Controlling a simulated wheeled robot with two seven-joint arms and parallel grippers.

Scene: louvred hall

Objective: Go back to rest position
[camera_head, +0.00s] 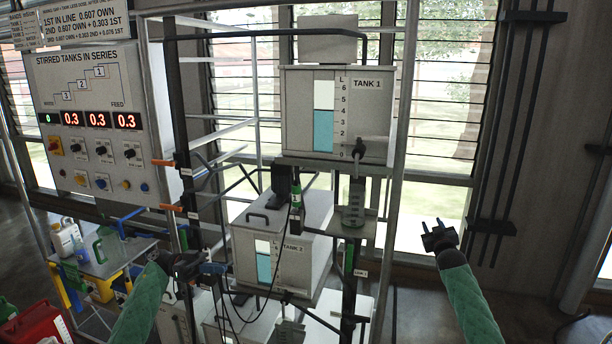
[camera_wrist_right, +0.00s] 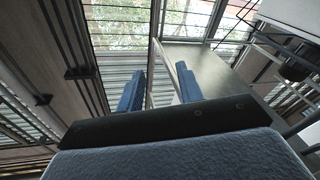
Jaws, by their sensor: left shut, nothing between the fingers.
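My left gripper (camera_head: 214,268) is at the end of the green-sleeved arm at the lower left, in front of the rack and left of the TANK 2 box. Its blue fingers look closed with nothing between them. My right gripper (camera_head: 438,228) is raised at the right, clear of the rack, in front of the window. Its fingers stand apart. In the right wrist view its two blue fingers (camera_wrist_right: 160,90) are apart with nothing between them.
The TANK 1 box (camera_head: 336,118) sits high on the rack, above the TANK 2 box (camera_head: 280,245). A control panel (camera_head: 92,125) with red displays stands at the left. A cup (camera_head: 353,215) stands under the TANK 1 tap. A table (camera_head: 110,262) at the left holds bottles and a green jug.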

